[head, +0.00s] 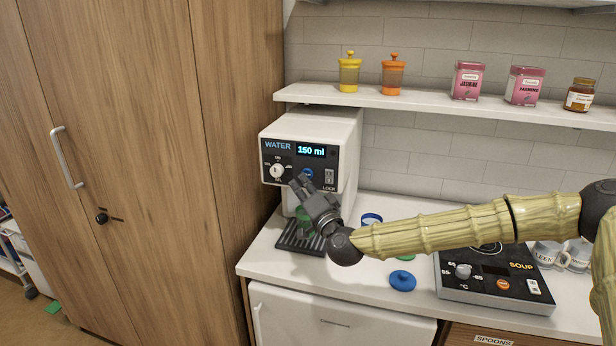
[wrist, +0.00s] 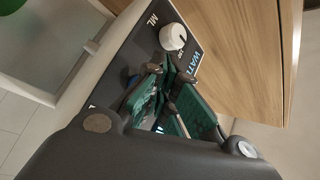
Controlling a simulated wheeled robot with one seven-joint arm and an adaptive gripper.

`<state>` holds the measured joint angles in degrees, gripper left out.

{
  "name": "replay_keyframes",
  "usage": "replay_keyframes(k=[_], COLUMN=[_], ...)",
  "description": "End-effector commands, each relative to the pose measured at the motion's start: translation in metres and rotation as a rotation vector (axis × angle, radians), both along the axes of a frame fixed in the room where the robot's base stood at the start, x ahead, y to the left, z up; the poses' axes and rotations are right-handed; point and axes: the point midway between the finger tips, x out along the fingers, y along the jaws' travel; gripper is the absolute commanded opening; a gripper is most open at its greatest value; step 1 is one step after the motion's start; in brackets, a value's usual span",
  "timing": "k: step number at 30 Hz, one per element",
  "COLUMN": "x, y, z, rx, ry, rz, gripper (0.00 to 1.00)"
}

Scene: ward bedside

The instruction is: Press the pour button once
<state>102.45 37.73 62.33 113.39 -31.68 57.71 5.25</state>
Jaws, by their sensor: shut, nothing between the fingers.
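The white water dispenser (head: 320,125) stands on the counter beside the wooden cabinet. Its dark front panel reads WATER, and its display (head: 311,151) shows 150 ml. A white dial (head: 277,171) is at the panel's left and a lock switch (head: 329,177) at its right. A round blue button (head: 308,173) sits between them, partly covered by my fingers. My gripper (head: 298,184) is shut and empty, its tips at the panel just below and left of the button. Contact cannot be told.
A drip tray (head: 290,241) lies under the dispenser, with a green item (head: 302,214) partly hidden behind my gripper. A blue lid (head: 402,280) and a soup warmer (head: 497,290) are on the counter. A shelf (head: 430,101) with jars runs above.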

Motion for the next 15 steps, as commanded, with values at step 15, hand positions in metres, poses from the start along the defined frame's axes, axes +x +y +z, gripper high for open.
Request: replay_keyframes(k=[15], x=[0.0054], y=[-0.0014], z=[-0.0001], rx=[0.000], ry=[0.000], rz=[0.000], gripper=[0.00])
